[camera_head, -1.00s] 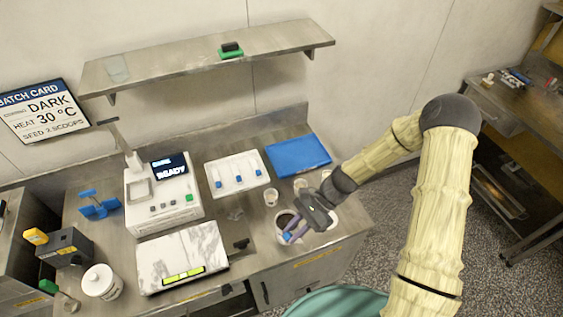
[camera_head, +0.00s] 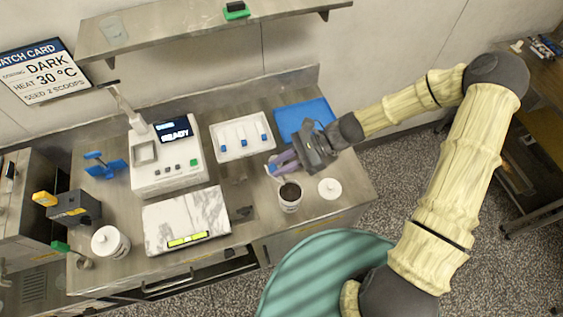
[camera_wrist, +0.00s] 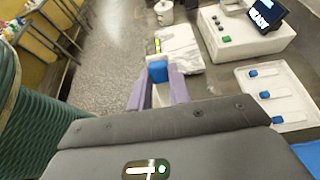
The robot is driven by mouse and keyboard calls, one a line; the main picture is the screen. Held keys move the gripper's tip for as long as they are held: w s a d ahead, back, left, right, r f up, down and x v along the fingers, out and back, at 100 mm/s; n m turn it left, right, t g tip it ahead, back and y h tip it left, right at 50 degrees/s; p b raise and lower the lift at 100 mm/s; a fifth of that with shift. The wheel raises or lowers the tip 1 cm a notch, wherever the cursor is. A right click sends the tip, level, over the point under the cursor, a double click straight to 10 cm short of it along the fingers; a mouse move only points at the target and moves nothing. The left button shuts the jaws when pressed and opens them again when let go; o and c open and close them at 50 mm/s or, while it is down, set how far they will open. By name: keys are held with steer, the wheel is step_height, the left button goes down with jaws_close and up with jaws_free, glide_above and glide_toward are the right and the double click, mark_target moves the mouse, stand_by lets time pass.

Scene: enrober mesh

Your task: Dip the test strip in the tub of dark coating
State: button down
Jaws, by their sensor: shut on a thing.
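My gripper (camera_head: 276,163) is shut on a test strip by its blue end (camera_wrist: 158,70), which shows between the purple fingers in the wrist view. The strip's lower part is hidden, so I cannot tell whether it is coated. The open white tub of dark coating (camera_head: 290,204) stands on the bench, just below and right of my fingers in the head view. The fingers appear apart from it. Three more strips with blue ends lie in a white tray (camera_head: 216,152) to the left; its edge also shows in the wrist view (camera_wrist: 245,83).
A lidded white tub (camera_head: 330,188) stands right of the dark tub. A blue mat (camera_head: 290,122) lies behind my gripper. A white machine reading READY (camera_head: 166,168) and a marble slab (camera_head: 180,218) are to the left. A shelf (camera_head: 190,30) hangs above.

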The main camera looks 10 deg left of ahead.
mark_target(280, 178)
steer(key=f+b, duration=0.1)
steer(key=f, duration=0.1)
steer(key=d+f+b, duration=0.1)
steer(key=f+b, duration=0.1)
steer(key=w+d+f+b, duration=0.1)
steer(key=f, duration=0.1)
steer(key=shift+w+d+b, duration=0.1)
steer(key=shift+b, duration=0.3)
steer(key=w+d+f+b, duration=0.2)
steer(key=d+f+b, duration=0.1)
steer(key=f, duration=0.4)
steer(key=shift+f+b, duration=0.4)
steer(key=shift+b, duration=0.1)
steer(key=shift+r, duration=0.15)
stand_by(1.0)
